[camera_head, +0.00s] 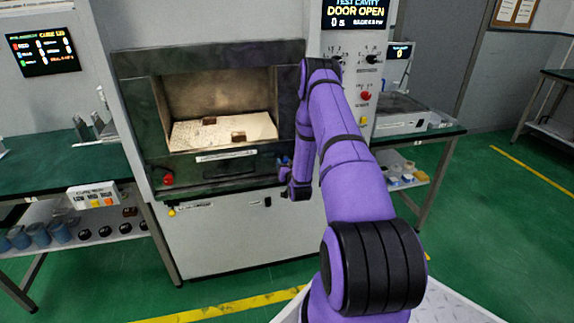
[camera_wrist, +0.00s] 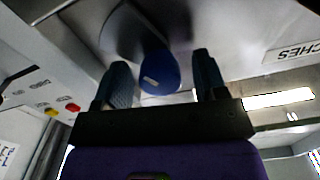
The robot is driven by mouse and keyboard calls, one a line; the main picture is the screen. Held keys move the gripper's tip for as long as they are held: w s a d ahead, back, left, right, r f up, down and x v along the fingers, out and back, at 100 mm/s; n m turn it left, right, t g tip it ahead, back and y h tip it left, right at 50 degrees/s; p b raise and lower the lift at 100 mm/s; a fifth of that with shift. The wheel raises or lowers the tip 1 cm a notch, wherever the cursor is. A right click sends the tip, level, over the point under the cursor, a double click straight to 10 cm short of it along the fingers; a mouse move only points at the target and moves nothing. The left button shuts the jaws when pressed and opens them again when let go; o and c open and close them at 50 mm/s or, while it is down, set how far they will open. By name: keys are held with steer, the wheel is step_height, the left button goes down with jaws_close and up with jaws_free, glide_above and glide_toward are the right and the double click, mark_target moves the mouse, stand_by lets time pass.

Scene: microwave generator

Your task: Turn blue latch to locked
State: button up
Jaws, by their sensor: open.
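The blue latch (camera_wrist: 160,74) shows in the wrist view as a round blue knob with a small pale mark, in front of a grey rounded mount. My gripper (camera_wrist: 162,68) is open, with one finger on each side of the knob. Gaps show between the knob and both fingers, so it is not gripped. In the head view my gripper (camera_head: 285,178) is at the lower right corner of the cavity front, and the latch is mostly hidden there. A red knob (camera_head: 168,180) sits at the lower left corner.
The open cavity holds a pale board (camera_head: 222,131) with two brown blocks. The screen (camera_head: 356,13) above reads "DOOR OPEN". A control panel (camera_head: 366,80) with knobs and a red button stands right of my arm. Green-topped benches (camera_head: 45,172) flank the machine.

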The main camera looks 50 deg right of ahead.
steer(key=c, duration=0.9)
steer(key=shift+c, duration=0.2)
steer(key=shift+w+n, duration=0.1)
steer(key=shift+n, duration=0.2)
steer(key=n, duration=0.8)
steer(key=shift+f, duration=0.1)
steer(key=n, duration=0.4)
steer(key=shift+n, duration=0.4)
steer(key=n, duration=0.4)
steer(key=shift+d+n, duration=0.1)
steer(key=shift+n, duration=0.2)
